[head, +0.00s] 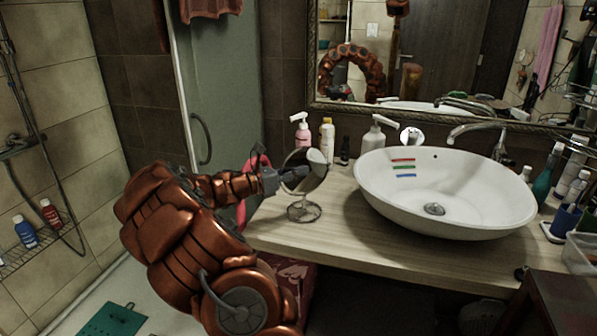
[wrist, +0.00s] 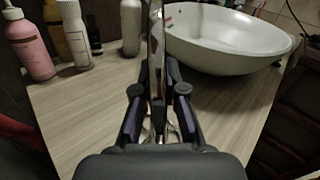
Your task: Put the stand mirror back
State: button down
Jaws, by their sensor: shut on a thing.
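The stand mirror (head: 304,172) is a round mirror on a thin stem with a round wire base. In the head view it is upright at the left end of the wooden counter, left of the basin. Its base appears to be on or just above the counter; I cannot tell which. My gripper (head: 283,178) comes from the left and is shut on the mirror's disc. In the wrist view the mirror (wrist: 157,60) shows edge-on between the two fingers of my gripper (wrist: 165,92). Its base is mostly hidden behind the gripper.
The white basin (head: 440,190) stands right of the mirror on the counter (head: 350,235). A pink bottle (head: 302,132), a white bottle (head: 327,140) and a pump bottle (head: 374,136) stand behind it. Bare counter lies in front of the basin. A wall mirror (head: 430,60) hangs behind.

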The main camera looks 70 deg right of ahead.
jog(key=shift+f, duration=0.1)
jog(key=c, duration=1.2)
grip_release()
jog(key=b+v, duration=0.1)
jog(key=v, duration=1.1)
jog(key=shift+s+a, duration=0.1)
jog(key=shift+a, duration=0.05)
